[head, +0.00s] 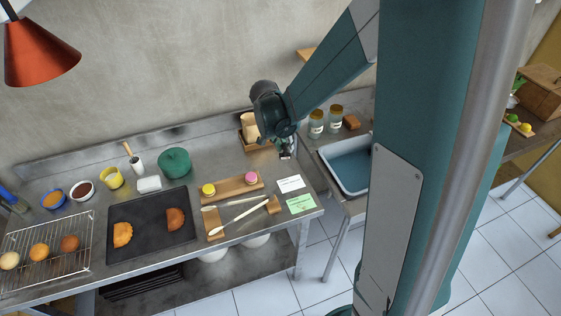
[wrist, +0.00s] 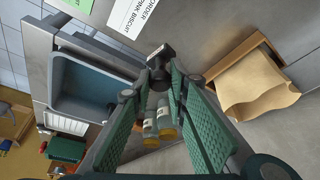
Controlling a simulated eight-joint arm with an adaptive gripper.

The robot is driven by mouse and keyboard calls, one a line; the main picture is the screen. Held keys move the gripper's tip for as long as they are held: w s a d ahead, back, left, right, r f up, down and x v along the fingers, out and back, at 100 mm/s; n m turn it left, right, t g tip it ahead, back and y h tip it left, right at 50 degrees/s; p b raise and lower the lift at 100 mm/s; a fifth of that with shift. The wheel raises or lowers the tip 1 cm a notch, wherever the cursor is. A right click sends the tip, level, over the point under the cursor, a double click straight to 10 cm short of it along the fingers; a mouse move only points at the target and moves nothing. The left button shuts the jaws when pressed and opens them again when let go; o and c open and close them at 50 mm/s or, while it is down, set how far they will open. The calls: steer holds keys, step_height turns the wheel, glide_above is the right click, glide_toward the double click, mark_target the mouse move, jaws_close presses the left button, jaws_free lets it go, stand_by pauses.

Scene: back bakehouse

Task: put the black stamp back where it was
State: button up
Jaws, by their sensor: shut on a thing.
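In the wrist view, the black stamp (wrist: 160,57) sits between my fingertips, and my gripper (wrist: 162,72) is shut on it. In the head view, my gripper (head: 285,151) hangs at the back right of the steel table, above the area between a paper-bag box and a white card. The stamp is too small there to make out clearly. It looks held above the table, but its exact height cannot be told. No mark or stand for the stamp can be made out.
A wooden box (wrist: 284,52) with a paper bag (wrist: 255,85) stands beside my gripper.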

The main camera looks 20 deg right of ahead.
steer(key=w+r+n+t, duration=0.1)
steer(key=w+n, duration=0.1)
steer(key=w, duration=0.4)
steer(key=shift+w+d+n, duration=0.2)
steer(key=shift+w+n, duration=0.1)
steer(key=shift+w, duration=0.1)
steer(key=shift+f, duration=2.8)
steer(key=shift+f, duration=0.1)
steer(key=shift+f, duration=2)
steer(key=shift+f+b, duration=0.15)
steer(key=shift+b, duration=0.2)
steer(key=o, duration=0.7)
steer(key=shift+o, duration=0.2)
